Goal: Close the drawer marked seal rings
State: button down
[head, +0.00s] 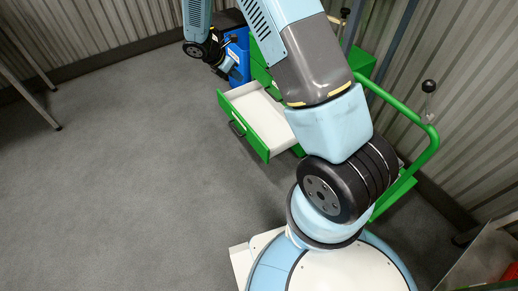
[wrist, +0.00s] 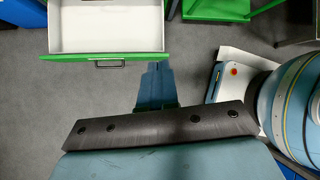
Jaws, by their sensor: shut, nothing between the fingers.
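A green-fronted drawer with a white inside stands pulled out of a green cabinet (head: 362,62). In the head view its front panel (head: 243,127) faces the lower left and carries a dark handle. In the wrist view the front edge (wrist: 140,56) and handle (wrist: 109,64) show at the upper left, and the inside looks empty. I cannot read any marking on it. In the head view my gripper (head: 221,70) is partly hidden, beyond the drawer near a blue box.
The blue box (head: 238,62) stands behind the drawer, against the cabinet. A green rail (head: 432,140) curves at the right, near my base. A grey table (head: 487,258) is at the lower right. Open grey floor (head: 110,170) lies left of the drawer.

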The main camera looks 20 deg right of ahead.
jog(key=a+f+n+h, duration=0.1)
jog(key=a+f+n, duration=0.2)
jog(key=f+n, duration=1.15)
jog(key=n+t+h, duration=0.1)
jog(key=t, duration=0.1)
send_near(264, 148)
notch_tip(264, 148, down, 5)
jog(key=w+d, duration=0.1)
jog(key=d, duration=0.1)
jog(key=shift+w+d, duration=0.15)
jog(key=shift+d, duration=0.35)
jog(key=shift+w+d, duration=0.2)
jog(key=shift+d, duration=0.3)
jog(key=shift+d, duration=0.1)
